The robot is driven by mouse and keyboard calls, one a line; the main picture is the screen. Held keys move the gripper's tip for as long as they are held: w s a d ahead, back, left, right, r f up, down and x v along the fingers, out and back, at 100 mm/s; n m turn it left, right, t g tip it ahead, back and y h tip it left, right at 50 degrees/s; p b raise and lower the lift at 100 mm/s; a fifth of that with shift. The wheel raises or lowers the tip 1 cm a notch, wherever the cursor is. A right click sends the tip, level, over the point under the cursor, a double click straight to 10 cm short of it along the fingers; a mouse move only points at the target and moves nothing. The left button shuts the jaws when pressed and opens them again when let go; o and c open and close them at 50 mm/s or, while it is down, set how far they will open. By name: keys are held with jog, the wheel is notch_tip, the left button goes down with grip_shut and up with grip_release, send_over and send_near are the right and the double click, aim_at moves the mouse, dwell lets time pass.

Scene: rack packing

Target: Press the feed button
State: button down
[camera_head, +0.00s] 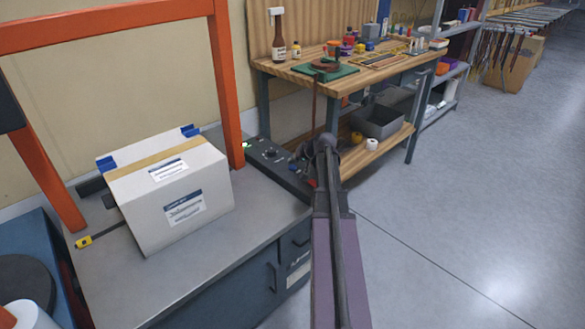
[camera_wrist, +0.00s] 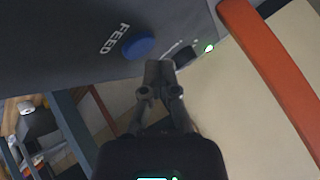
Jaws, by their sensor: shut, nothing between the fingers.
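The feed button is a round blue cap (camera_wrist: 138,47) beside the white word FEED on a dark control panel (camera_wrist: 70,35), in the wrist view. My gripper (camera_wrist: 158,68) is shut and empty. Its fingertips appear just below and right of the blue button in that view; whether they touch the panel I cannot tell. In the head view the control panel (camera_head: 262,152) lies on the right end of the grey bench, by the orange frame. My arm covers part of the panel's near end there.
A taped white carton (camera_head: 180,200) stands on the grey bench (camera_head: 100,275). The orange frame (camera_head: 226,85) rises beside the panel and shows in the wrist view (camera_wrist: 270,65). A wooden workbench (camera_head: 345,82) with tools stands behind. A green light (camera_wrist: 209,48) glows on the panel.

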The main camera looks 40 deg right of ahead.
aim_at(294, 168)
jog(key=shift+f, duration=0.2)
jog(key=shift+f+b, duration=0.25)
jog(key=shift+b, duration=0.2)
jog(key=shift+f+b, duration=0.4)
dwell(0.8)
jog(key=shift+r, duration=0.2)
jog(key=shift+r+p, duration=0.7)
jog(key=shift+p, duration=0.15)
jog(key=shift+r+p, duration=2.5)
jog(key=shift+p, duration=0.05)
jog(key=shift+s, duration=0.1)
